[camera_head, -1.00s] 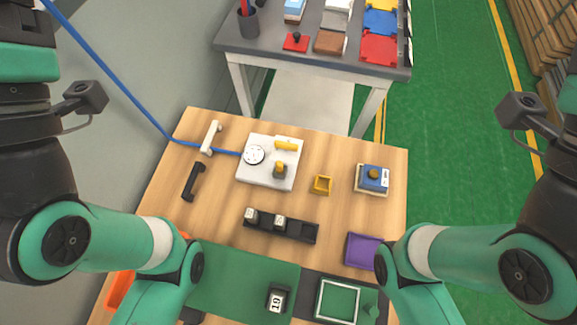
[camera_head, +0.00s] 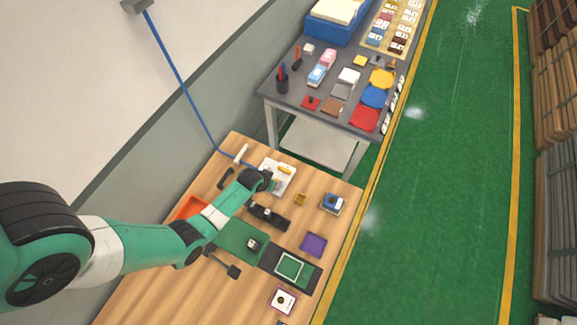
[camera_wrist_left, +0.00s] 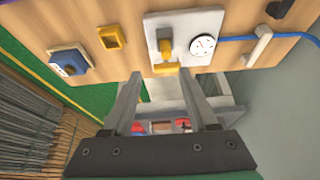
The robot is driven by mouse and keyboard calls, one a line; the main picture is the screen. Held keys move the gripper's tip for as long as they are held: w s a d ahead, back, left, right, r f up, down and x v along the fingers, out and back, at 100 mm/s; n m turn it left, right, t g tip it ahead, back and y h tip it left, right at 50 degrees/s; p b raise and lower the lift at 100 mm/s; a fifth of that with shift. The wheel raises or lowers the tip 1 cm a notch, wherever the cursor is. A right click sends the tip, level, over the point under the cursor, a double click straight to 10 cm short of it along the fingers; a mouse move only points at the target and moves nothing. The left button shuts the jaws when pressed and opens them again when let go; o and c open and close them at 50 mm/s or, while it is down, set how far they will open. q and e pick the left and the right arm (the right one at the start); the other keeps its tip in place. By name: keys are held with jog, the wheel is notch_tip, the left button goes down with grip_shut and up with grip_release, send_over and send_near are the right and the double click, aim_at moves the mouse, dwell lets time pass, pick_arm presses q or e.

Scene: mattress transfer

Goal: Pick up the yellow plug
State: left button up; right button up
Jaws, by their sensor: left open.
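The white board (camera_head: 291,180) lies on the wooden table; in the left wrist view the board (camera_wrist_left: 207,20) carries a yellow bar (camera_wrist_left: 165,69) near one edge and a yellow upright piece (camera_wrist_left: 164,44) beside a round white disc. I cannot tell for sure which of the two is the plug. My right gripper is out of view.
A small yellow holder (camera_head: 300,199) and a blue box (camera_head: 332,202) stand right of the board. A black rack (camera_head: 284,223), purple tray (camera_head: 314,244) and green mat (camera_head: 229,233) lie nearer. A blue cable (camera_head: 185,90) runs to the board. A grey table (camera_head: 268,91) stands behind.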

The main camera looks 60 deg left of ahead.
pick_arm(q)
jog(key=b+x, duration=0.6)
jog(key=b, duration=0.1)
jog(key=a+b+x, duration=0.1)
jog(key=b+x, duration=0.2)
jog(key=x, duration=0.1)
jog(key=shift+s, duration=0.3)
jog(key=shift+w+a+f, duration=0.1)
jog(key=shift+w+f, duration=0.05)
jog(key=shift+f, duration=0.1)
grip_shut()
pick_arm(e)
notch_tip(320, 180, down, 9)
